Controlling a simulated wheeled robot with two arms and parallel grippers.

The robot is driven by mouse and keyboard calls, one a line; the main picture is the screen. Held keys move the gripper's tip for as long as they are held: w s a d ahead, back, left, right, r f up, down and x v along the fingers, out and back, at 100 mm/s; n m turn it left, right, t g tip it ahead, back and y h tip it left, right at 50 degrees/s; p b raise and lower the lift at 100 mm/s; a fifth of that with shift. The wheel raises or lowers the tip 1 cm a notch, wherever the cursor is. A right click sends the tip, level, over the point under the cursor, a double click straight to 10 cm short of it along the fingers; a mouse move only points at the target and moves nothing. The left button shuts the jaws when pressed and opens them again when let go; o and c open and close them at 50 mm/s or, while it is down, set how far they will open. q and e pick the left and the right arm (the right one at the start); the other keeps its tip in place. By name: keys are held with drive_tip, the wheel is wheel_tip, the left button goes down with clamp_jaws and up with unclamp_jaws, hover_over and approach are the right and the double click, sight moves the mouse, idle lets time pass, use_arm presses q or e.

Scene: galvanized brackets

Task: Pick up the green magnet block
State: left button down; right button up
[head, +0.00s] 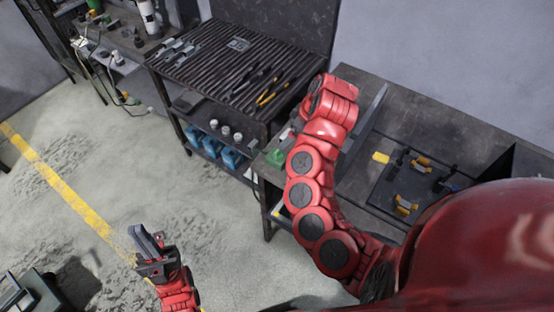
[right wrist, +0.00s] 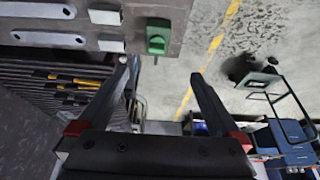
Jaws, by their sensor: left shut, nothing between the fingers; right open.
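The green magnet block (right wrist: 158,36) lies near the edge of the grey bench top in the right wrist view. It also shows in the head view (head: 275,157), at the bench's left end beside my right arm. My right gripper (right wrist: 161,72) is open, with nothing between its fingers. In the right wrist view the block is beyond the fingertips, between their lines and nearer the left finger. In the head view my right gripper is hidden behind its arm. My left gripper (head: 150,248) is shut and empty, over the floor away from the bench.
Grey metal brackets (right wrist: 50,40) lie beside the block. A black tray (head: 382,190) with yellow-and-black clamps (head: 406,205) is on the bench's right part. A ribbed workbench (head: 215,62) with tools stands adjacent, with blue bins (head: 232,158) below. Open floor lies left.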

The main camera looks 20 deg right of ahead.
sight(278, 151)
drive_tip(key=b+x, duration=0.6)
drive_tip(key=x, duration=0.4)
drive_tip(key=shift+w+f+b, duration=0.15)
drive_tip(key=shift+f+b, duration=0.2)
drive_tip(key=shift+b, duration=0.05)
drive_tip(key=shift+w+a+f, duration=0.1)
drive_tip(key=shift+w+f, duration=0.15)
drive_tip(key=shift+f, duration=0.15)
drive_tip(key=shift+w+p+x, duration=0.15)
drive_tip(key=shift+p+x, duration=0.35)
drive_tip(key=shift+x, duration=0.55)
drive_tip(key=shift+w+p+x, duration=0.15)
drive_tip(key=shift+p+x, duration=0.35)
drive_tip(key=shift+x, duration=0.5)
drive_tip(key=shift+w+a+f, duration=0.1)
drive_tip(key=shift+f, duration=0.3)
drive_tip(key=shift+c, duration=0.2)
clamp_jaws()
